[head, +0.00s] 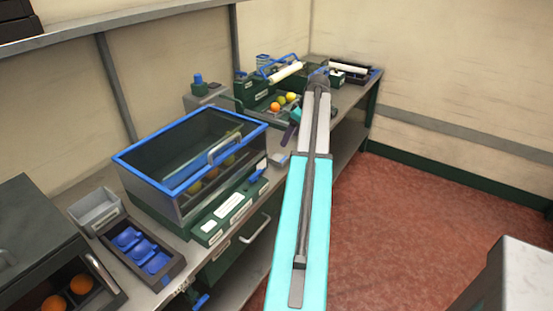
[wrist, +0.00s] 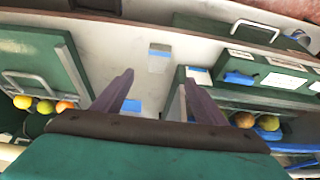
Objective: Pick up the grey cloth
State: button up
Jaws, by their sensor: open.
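My gripper (wrist: 159,80) is open, its two dark purple fingers apart with nothing held between them. In the head view my gripper (head: 289,135) hangs over the worktop, partly hidden behind my arm. I cannot make out a grey cloth for certain. A small pale grey piece with a bluish edge (wrist: 159,57) lies on the worktop just beyond the fingertips; I cannot tell whether it is cloth. A small pale grey item (head: 277,160) shows on the worktop beside my arm in the head view; I cannot tell whether it is the same piece.
A blue-rimmed clear case (head: 190,152) holding fruit stands left of my arm. A green station with oranges and a lemon (head: 282,103) is behind. A tray with blue cups (head: 143,250) and a grey bin (head: 95,210) stand nearer. Red floor (head: 420,220) is open at right.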

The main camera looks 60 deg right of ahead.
jog(key=shift+r, duration=0.1)
jog(key=shift+d, duration=0.1)
jog(key=p, duration=0.2)
send_over(280, 158)
jog(key=s, duration=0.3)
jog(key=shift+w+f, duration=0.2)
jog(key=shift+f, duration=3.8)
jog(key=shift+f, duration=0.1)
jog(key=shift+p+x, duration=1.25)
jog(key=shift+x, duration=1.25)
jog(key=shift+c, duration=0.5)
jog(key=c, duration=1)
